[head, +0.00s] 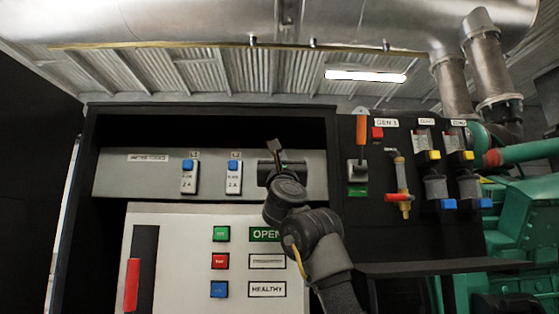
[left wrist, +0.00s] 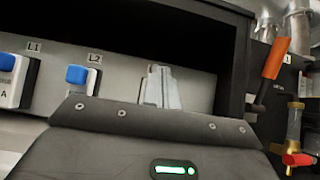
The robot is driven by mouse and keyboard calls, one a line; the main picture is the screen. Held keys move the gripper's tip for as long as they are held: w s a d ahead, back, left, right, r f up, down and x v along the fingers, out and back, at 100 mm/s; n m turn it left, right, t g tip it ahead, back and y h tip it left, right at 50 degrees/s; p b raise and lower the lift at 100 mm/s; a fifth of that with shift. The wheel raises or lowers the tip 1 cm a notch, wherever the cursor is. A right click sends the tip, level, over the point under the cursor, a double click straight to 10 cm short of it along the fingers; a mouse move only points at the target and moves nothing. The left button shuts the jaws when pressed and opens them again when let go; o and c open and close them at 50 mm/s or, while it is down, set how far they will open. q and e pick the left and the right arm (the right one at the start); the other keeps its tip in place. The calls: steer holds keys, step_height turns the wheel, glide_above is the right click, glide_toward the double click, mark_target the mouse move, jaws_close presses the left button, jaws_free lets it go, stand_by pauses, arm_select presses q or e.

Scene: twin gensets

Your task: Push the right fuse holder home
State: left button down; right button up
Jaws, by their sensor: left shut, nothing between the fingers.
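Two white fuse holders with blue tops show on the grey strip of the panel. The L1 holder (head: 189,178) is at the left and the L2 holder (head: 234,179) is to its right. They also show in the left wrist view, L1 (left wrist: 14,80) and L2 (left wrist: 78,78). I see no third holder; my left gripper (head: 274,146) covers the strip to the right of L2. Its fingers (left wrist: 160,85) are together and empty, in front of the strip. I cannot tell whether they touch anything. My right gripper is out of view.
A dark frame overhangs the strip. Below is a pale panel (head: 180,235) with buttons and a red handle (head: 132,284). To the right are an orange-handled lever (head: 361,126), a brass valve with red handle (head: 398,197) and filter bowls. A dark ledge (head: 440,267) juts out below them.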

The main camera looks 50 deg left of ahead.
arm_select(q)
steer(key=s+d+b, duration=0.3)
steer(key=s+d, duration=0.3)
steer(key=d, duration=0.1)
steer(key=shift+s, duration=0.3)
steer(key=shift+w, duration=0.15)
